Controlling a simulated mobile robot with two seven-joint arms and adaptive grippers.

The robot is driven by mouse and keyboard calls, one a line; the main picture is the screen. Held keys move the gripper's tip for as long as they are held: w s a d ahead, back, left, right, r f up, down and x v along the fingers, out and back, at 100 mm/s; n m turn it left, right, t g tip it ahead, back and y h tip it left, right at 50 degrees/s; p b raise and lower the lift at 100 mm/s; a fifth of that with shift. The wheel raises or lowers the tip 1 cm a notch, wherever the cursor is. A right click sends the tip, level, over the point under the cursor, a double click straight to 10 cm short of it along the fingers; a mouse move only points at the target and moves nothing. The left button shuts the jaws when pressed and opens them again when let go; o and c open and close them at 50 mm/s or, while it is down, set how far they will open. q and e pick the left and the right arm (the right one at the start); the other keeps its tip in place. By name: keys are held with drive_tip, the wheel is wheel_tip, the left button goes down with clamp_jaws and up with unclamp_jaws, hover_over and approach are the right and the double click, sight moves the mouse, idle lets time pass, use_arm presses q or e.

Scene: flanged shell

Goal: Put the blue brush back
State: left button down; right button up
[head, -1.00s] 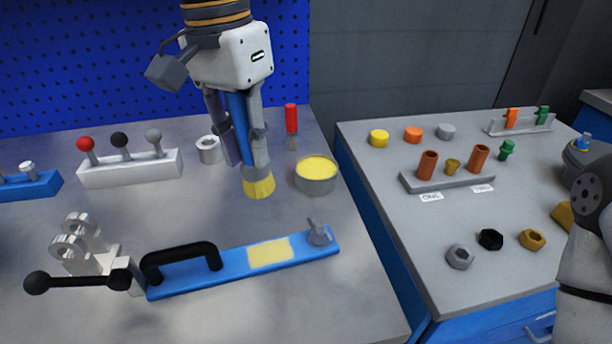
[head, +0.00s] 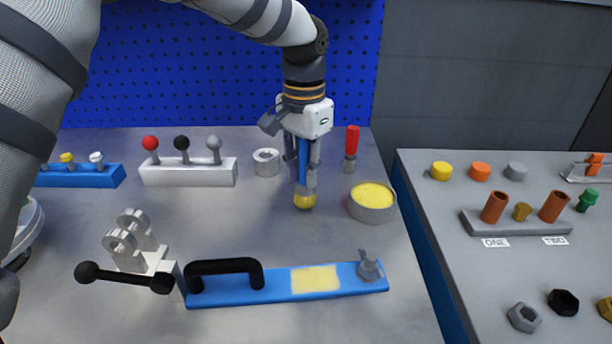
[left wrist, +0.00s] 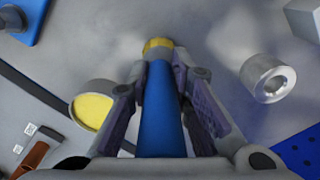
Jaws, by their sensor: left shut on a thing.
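The blue brush (head: 302,150) is upright in my left gripper (head: 304,178), which is shut on its blue handle. Its yellow tip (head: 305,201) points down at the grey bench, between the light grey ring-like cup (head: 266,162) and the round tin with yellow content (head: 372,203). I cannot tell whether the tip touches the bench. In the left wrist view the brush (left wrist: 160,110) runs between the fingers, with the tin (left wrist: 92,110) on the left and the hollow cup (left wrist: 268,78) apart on the right. My right gripper is out of view.
A red-handled tool (head: 351,148) stands behind the tin. A white block with ball-topped levers (head: 188,172) is at the left. A blue bar with a black handle (head: 290,285) lies in front. A blue pegboard (head: 230,70) rises behind. Bench space between is clear.

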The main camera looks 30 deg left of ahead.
use_arm(q)
drive_tip(key=shift+f, duration=0.65)
drive_tip(key=shift+f, duration=0.2)
drive_tip(key=c, duration=1.5)
unclamp_jaws()
drive_tip(key=shift+o, duration=0.2)
wheel_tip(320, 180, up, 12)
drive_tip(key=shift+d+r, duration=0.1)
drive_tip(key=shift+r, duration=0.1)
